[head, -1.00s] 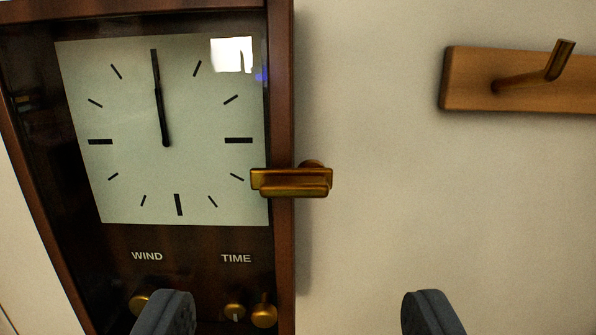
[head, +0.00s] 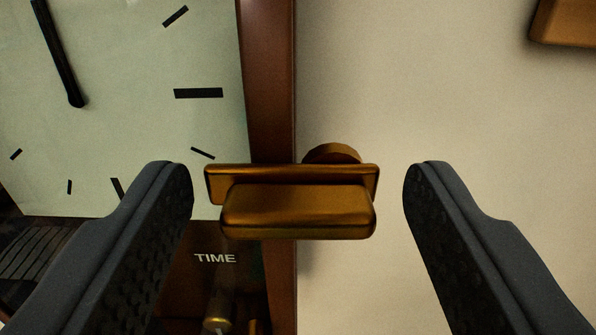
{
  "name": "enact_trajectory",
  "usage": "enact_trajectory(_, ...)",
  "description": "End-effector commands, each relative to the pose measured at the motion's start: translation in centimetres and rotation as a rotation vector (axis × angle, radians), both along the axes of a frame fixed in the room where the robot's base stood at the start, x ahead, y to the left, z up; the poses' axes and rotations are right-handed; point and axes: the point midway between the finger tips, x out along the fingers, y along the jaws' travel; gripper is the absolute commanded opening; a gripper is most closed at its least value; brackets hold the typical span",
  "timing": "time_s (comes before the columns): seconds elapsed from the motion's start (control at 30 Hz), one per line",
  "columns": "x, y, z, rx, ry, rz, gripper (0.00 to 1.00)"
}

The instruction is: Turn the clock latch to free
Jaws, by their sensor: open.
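The brass clock latch (head: 298,208) is in the middle of the head view. Its bar lies horizontally across the right edge of the clock's dark wooden frame (head: 270,110), with a round boss behind it at the upper right. The clock face (head: 130,120) is pale with black marks and fills the left side. My gripper (head: 298,190) is open, one dark finger to the left of the latch and one to the right. Small gaps show between each finger and the latch. Nothing is between the fingers but the latch, and I see no contact.
Below the face is the TIME label (head: 215,258) with a brass knob (head: 217,322) under it, partly cut off. A wooden peg rail (head: 565,22) is at the upper right. The pale wall (head: 420,90) right of the clock is clear.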

Motion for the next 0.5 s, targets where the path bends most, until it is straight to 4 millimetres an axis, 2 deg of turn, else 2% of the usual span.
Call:
enact_trajectory(0.3, 0.15, -0.02, 0.05, 0.000, -0.001, 0.000, 0.61)
enact_trajectory(0.4, 0.15, -0.05, 0.06, 0.000, -0.001, -0.001, 0.33)
enact_trajectory(0.43, 0.15, -0.06, 0.06, 0.000, -0.001, -0.001, 0.27)
enact_trajectory(0.5, 0.15, -0.09, 0.06, 0.000, -0.001, -0.001, 0.27)
